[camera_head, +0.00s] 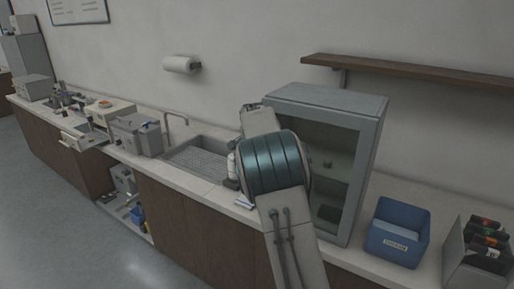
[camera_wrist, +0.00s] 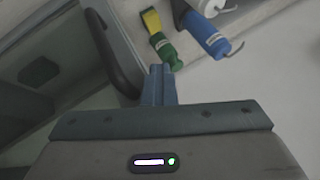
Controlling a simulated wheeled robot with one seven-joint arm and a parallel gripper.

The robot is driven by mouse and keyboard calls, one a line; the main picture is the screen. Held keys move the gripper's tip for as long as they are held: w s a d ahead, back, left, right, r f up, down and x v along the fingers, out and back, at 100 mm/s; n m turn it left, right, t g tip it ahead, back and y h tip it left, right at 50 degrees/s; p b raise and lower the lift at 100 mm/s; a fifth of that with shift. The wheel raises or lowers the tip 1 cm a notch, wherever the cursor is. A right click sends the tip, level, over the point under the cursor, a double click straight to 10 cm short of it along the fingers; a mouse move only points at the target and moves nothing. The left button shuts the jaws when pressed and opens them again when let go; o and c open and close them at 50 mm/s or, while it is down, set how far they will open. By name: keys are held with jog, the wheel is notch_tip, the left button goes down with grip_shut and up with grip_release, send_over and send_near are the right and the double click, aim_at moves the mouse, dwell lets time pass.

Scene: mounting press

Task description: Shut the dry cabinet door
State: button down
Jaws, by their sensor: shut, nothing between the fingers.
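The dry cabinet (camera_head: 361,170) is a grey box with a glazed front, standing on the counter right of the sink. Shelves and a few small items show dimly inside. My arm covers its left front, so I cannot tell how far its door stands open. In the wrist view a grey-framed glass panel (camera_wrist: 75,60), seemingly the door, fills the left, with a dark curved handle (camera_wrist: 112,52) along its edge. My gripper (camera_wrist: 158,72) is shut and empty, its tips just right of the handle's lower end; contact is unclear. In the head view the fingers are hidden behind my arm.
The sink (camera_head: 195,158) is left of my arm. A blue bin (camera_head: 398,234) stands right of the cabinet; a wooden shelf (camera_head: 420,75) hangs above.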

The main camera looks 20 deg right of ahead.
jog(key=shift+s+d+f, duration=0.15)
jog(key=shift+d, duration=0.1)
jog(key=a+r+p, duration=0.5)
jog(key=a+r, duration=0.1)
jog(key=r, duration=0.2)
jog(key=s+r+n+g+y+b, duration=0.1)
jog(key=s+n+g+y+b, duration=0.3)
jog(key=s, duration=1.9)
jog(key=s+a+f+n+h, duration=0.1)
jog(key=s+f+n, duration=0.3)
jog(key=s, duration=0.8)
jog(key=s+f+n+b, duration=0.1)
jog(key=s+f+n, duration=0.3)
jog(key=s, duration=0.9)
jog(key=shift+a+f+n+t+h, duration=0.35)
jog(key=shift+f+n+t+h, duration=0.05)
jog(key=shift+f, duration=0.35)
